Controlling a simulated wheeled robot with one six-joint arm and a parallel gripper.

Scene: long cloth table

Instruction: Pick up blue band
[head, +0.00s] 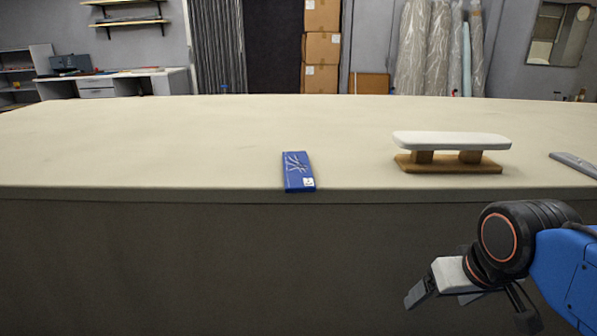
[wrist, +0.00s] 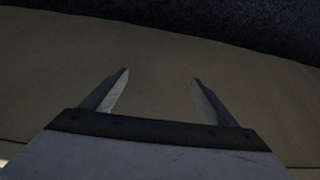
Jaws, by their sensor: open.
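The blue band (head: 297,172) is a flat blue packet with pale line markings and a small white label. It lies on the table near the front edge, left of centre of the tabletop things. My gripper (head: 412,299) is in front of the table, below the level of its top, to the right of the band. In the wrist view my gripper (wrist: 158,80) has its two fingers apart with nothing between them. The band does not show in the wrist view.
The long cloth table (head: 180,140) has wide clear room left of and behind the band. A small sleeve board (head: 450,142) with a white top and wooden base stands to the right. A grey flat object (head: 575,164) lies at the far right edge.

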